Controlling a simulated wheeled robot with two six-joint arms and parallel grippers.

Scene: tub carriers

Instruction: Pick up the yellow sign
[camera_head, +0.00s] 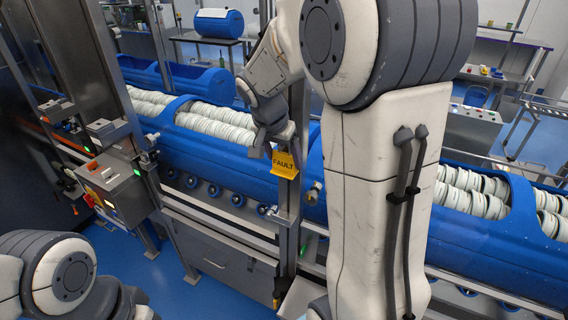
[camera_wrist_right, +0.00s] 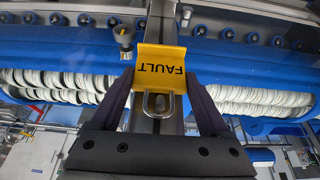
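The yellow sign (camera_head: 285,163), marked FAULT, hangs on a grey metal post in front of the blue tubs. In the right wrist view the sign (camera_wrist_right: 160,68) appears upside down, with a metal loop (camera_wrist_right: 158,105) at its lower edge in the picture. My right gripper (camera_head: 275,148) is at the sign. In the wrist view the fingers of the right gripper (camera_wrist_right: 159,88) are apart, one on each side of the sign and loop. I cannot tell whether they touch it. My left arm shows at the lower left; its gripper is out of view.
Blue tubs (camera_head: 180,143) filled with white rings lie on a roller conveyor behind the post (camera_head: 287,215). A grey control box (camera_head: 115,190) with buttons stands at the left. A small knob-like fitting (camera_wrist_right: 124,38) sits beside the sign. Blue floor is free at the lower left.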

